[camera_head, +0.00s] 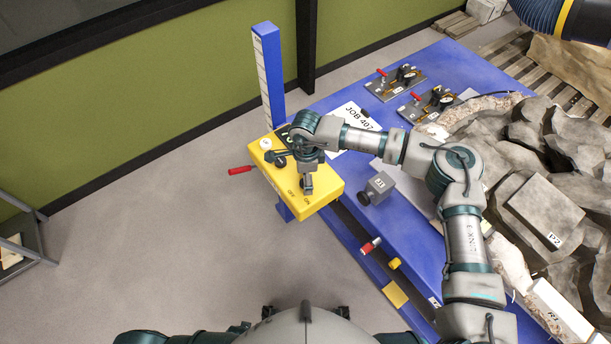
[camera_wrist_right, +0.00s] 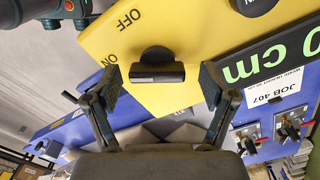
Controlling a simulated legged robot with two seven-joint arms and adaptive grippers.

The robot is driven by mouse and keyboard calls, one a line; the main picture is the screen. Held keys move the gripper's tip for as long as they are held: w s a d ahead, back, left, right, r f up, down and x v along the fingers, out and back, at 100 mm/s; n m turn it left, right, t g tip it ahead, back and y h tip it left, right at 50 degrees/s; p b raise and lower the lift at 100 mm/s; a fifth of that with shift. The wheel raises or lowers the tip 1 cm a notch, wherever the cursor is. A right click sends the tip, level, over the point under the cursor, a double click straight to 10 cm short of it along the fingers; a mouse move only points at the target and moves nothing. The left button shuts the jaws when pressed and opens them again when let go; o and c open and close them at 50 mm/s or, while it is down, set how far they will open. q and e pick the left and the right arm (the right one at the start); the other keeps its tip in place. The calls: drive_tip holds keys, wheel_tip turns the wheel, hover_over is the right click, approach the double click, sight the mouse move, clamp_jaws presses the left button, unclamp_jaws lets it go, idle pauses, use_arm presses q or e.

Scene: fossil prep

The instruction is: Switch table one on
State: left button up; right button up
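The yellow control box (camera_head: 325,192) sits at the near left corner of the blue table (camera_head: 412,240), beside a blue post with a scale (camera_head: 268,75). OFF and ON are printed on its top. In the right wrist view, a dark switch handle (camera_wrist_right: 157,72) stands on the yellow face (camera_wrist_right: 165,35), near the two labels. My right gripper (camera_wrist_right: 160,85) is open, with one finger on each side of the handle; neither finger visibly grips it. In the head view this gripper (camera_head: 306,182) is over the box and hides the switch. My left gripper is out of view.
A red lever (camera_head: 241,170) sticks out left of the box; a white knob (camera_head: 265,143) is on top. A grey block (camera_head: 380,183) lies right of it. Rocks (camera_head: 525,150) fill the table's right side. Clamp plates (camera_head: 395,82) lie at the back.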

wheel_tip(320, 180, up, 12)
idle(0.6)
drive_tip(key=shift+f, duration=0.15)
idle(0.3)
